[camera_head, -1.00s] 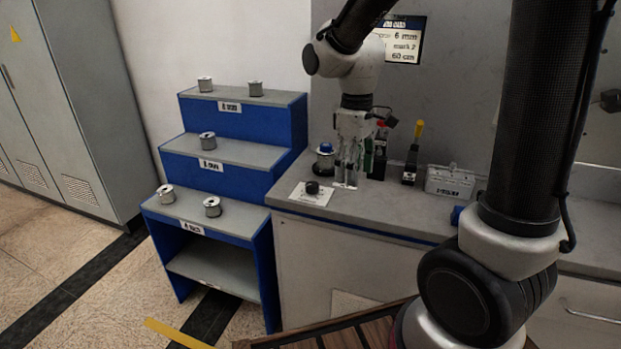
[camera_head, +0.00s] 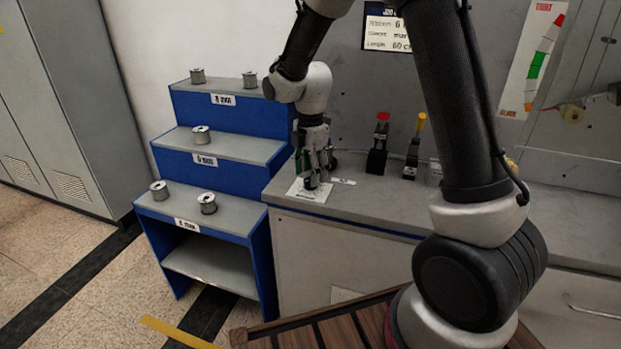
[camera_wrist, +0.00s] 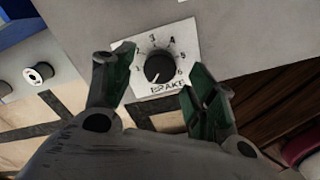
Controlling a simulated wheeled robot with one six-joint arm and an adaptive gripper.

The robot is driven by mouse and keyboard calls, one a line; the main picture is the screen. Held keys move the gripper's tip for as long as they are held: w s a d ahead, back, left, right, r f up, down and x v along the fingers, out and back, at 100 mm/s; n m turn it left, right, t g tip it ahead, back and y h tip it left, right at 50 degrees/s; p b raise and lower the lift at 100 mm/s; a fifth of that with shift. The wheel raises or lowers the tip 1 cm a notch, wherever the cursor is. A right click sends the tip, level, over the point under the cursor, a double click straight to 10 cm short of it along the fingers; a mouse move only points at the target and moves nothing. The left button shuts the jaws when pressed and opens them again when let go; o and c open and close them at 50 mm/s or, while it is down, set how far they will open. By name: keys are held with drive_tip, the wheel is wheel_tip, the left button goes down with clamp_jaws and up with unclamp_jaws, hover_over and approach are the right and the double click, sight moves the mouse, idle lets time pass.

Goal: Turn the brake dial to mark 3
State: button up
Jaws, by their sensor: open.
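The brake dial (camera_wrist: 159,66) is a black round knob on a white plate (camera_wrist: 186,32) with numbers around it and the word BRAKE below. A pale pointer line on the knob seems to aim to the lower left; its exact mark is hard to tell. My gripper (camera_wrist: 160,58) is open, with one green-padded finger on each side of the dial; contact is not clear. In the head view my gripper (camera_head: 316,178) is low over the white plate (camera_head: 305,196) at the bench's left front corner and mostly hides the knob.
A blue stepped rack (camera_head: 238,238) with several metal spools stands left of the bench (camera_head: 375,195). A red-topped lever (camera_head: 379,145) and a yellow-topped lever (camera_head: 413,148) stand on the bench to the right. A partly covered sign (camera_head: 386,35) hangs on the wall behind.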

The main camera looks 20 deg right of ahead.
drive_tip(key=shift+f, duration=1.3)
drive_tip(key=c, duration=1)
